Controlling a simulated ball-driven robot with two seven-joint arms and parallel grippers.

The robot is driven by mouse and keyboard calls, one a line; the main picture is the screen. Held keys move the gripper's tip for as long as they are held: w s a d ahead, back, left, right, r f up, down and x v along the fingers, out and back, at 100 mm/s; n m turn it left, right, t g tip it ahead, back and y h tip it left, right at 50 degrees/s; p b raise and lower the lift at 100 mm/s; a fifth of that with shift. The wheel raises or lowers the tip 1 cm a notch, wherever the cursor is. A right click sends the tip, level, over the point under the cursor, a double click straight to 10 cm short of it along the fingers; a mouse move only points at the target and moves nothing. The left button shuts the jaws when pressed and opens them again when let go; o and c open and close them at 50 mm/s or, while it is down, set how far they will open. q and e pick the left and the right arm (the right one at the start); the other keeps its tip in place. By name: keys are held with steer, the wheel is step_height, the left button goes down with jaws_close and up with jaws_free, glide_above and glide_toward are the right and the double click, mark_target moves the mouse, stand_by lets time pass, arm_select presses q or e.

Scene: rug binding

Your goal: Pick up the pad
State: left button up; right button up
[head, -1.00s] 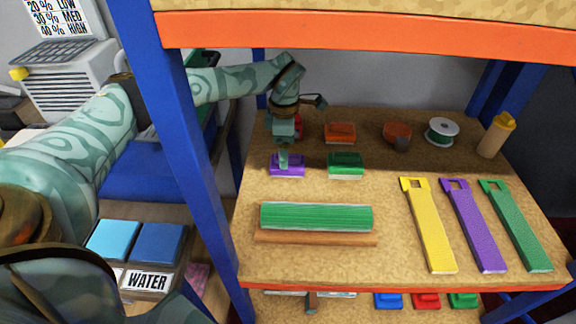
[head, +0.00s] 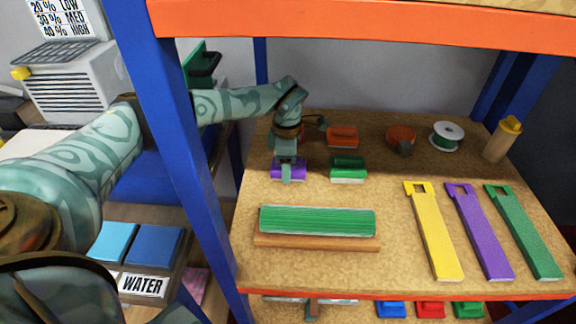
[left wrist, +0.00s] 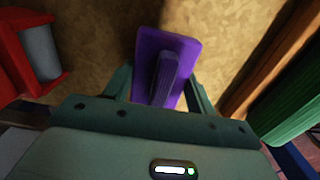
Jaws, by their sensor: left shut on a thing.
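The purple pad (head: 300,172) lies on the tan shelf board, at the left of the row of small pads. My left gripper (head: 286,172) reaches down over it from behind, shut on it. In the left wrist view the purple pad (left wrist: 184,60) has a raised ridge along its middle, and the fingers of my left gripper (left wrist: 158,95) are on either side of it. The pad looks still at shelf level. Part of it is hidden by the gripper. My right gripper is not in view.
A green pad (head: 348,172) sits just right, an orange one (head: 342,137) behind. A long green piece on a wooden strip (head: 316,242) lies in front. Yellow, purple and green straps (head: 434,235) lie at right. A blue post (head: 172,130) stands left; an orange-edged shelf (head: 360,25) is above.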

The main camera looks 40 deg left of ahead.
arm_select(q)
steer(key=shift+r+p, duration=0.3)
steer(key=shift+r, duration=0.35)
steer(key=s+d+r+p, duration=0.5)
steer(key=s+d+r, duration=0.4)
steer(key=s+r, duration=0.1)
steer(key=shift+d+r, duration=0.4)
steer(key=shift+r, duration=0.5)
steer(key=o, duration=0.5)
steer(key=c, duration=0.3)
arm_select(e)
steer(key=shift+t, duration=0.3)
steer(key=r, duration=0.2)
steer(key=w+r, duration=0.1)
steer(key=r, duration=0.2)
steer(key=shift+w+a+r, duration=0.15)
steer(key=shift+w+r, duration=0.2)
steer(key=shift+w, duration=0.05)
